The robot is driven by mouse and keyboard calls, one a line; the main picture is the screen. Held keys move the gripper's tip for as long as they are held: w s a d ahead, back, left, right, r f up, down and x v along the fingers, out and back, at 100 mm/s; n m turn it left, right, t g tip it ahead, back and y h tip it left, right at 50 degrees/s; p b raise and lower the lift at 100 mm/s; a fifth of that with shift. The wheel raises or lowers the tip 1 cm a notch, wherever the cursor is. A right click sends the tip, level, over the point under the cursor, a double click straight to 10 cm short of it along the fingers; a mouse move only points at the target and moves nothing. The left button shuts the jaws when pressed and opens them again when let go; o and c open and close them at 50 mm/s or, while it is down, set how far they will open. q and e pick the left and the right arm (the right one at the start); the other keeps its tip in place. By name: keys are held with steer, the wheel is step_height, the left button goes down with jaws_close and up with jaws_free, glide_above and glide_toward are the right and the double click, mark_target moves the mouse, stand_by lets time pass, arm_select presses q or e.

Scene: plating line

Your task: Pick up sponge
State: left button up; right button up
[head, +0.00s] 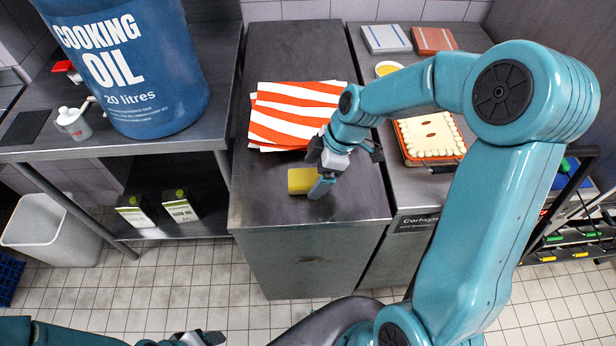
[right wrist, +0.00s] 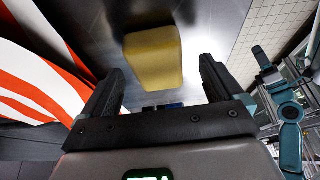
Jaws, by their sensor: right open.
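A yellow sponge (head: 301,180) lies on the dark counter (head: 262,205) near its front edge, in front of the striped stack. My right gripper (head: 322,182) is right beside the sponge in the head view, on its right side. In the right wrist view the sponge (right wrist: 154,57) sits ahead of the open jaws (right wrist: 160,85), roughly centred between the fingertips and slightly beyond them. Nothing is between the fingers. My left gripper (head: 195,340) shows only partly at the bottom edge of the head view, low and away from the counter; its jaw state is unclear.
Orange-and-white striped sheets (head: 290,112) lie behind the sponge. A blue cooking oil drum (head: 150,70) stands on the left counter. A tray of food (head: 430,138) sits on the right counter. The counter left of the sponge is clear.

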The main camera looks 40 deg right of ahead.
mark_target(312, 177)
steer(key=shift+a+f, duration=0.2)
steer(key=shift+f, duration=0.3)
steer(key=shift+w+f, duration=0.4)
steer(key=shift+w, duration=0.05)
steer(key=shift+s+r, duration=0.15)
steer(key=shift+s, duration=0.15)
steer(key=c, duration=0.9)
steer(key=shift+w+a, duration=0.1)
steer(key=shift+w, duration=0.05)
steer(key=shift+c, duration=1.1)
steer(key=shift+w+r, duration=0.1)
steer(key=shift+r, duration=0.2)
step_height(312, 177, up, 19)
steer(key=shift+r, duration=0.2)
steer(key=shift+o, duration=0.5)
